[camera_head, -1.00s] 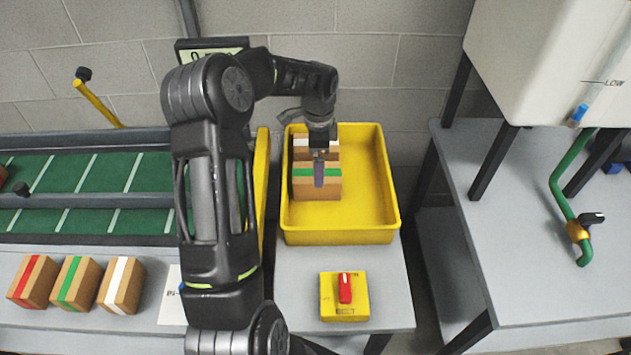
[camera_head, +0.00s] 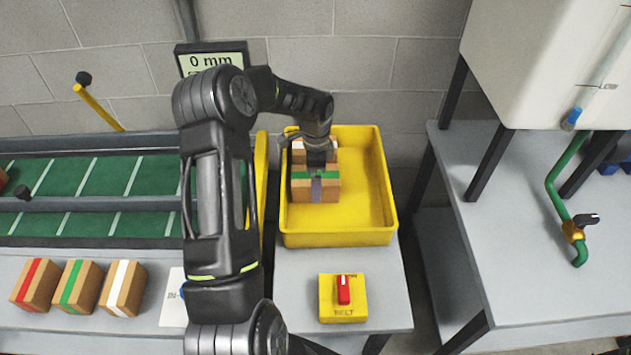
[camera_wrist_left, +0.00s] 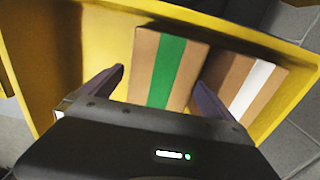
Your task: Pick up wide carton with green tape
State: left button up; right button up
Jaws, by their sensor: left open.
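The wide carton with green tape (camera_head: 300,191) lies in the left part of the yellow tray (camera_head: 365,238). In the left wrist view the same carton (camera_wrist_left: 144,60) shows between the two fingers. My left gripper (camera_head: 316,180) is over it, its fingers apart, one on either side; the left wrist view shows the open jaws (camera_wrist_left: 160,92). I cannot tell whether a finger touches the carton. A carton with white tape (camera_wrist_left: 240,88) stands right beside it, close to the right finger. My right gripper is not in view.
Three small cartons with red (camera_head: 36,285), green (camera_head: 76,285) and white tape (camera_head: 123,288) stand on the front ledge. A yellow belt switch box (camera_head: 343,298) sits before the tray. The tray's right half is empty. A green conveyor (camera_head: 105,187) is at left.

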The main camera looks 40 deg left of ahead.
pick_arm(q)
notch_tip(320, 180, down, 2)
jog(key=shift+f, duration=0.25)
jog(key=shift+c, duration=0.2)
jog(key=c, duration=1.9)
jog(key=shift+r, duration=0.15)
notch_tip(320, 180, up, 10)
jog(key=shift+f+b, duration=0.1)
jog(key=shift+b, duration=0.65)
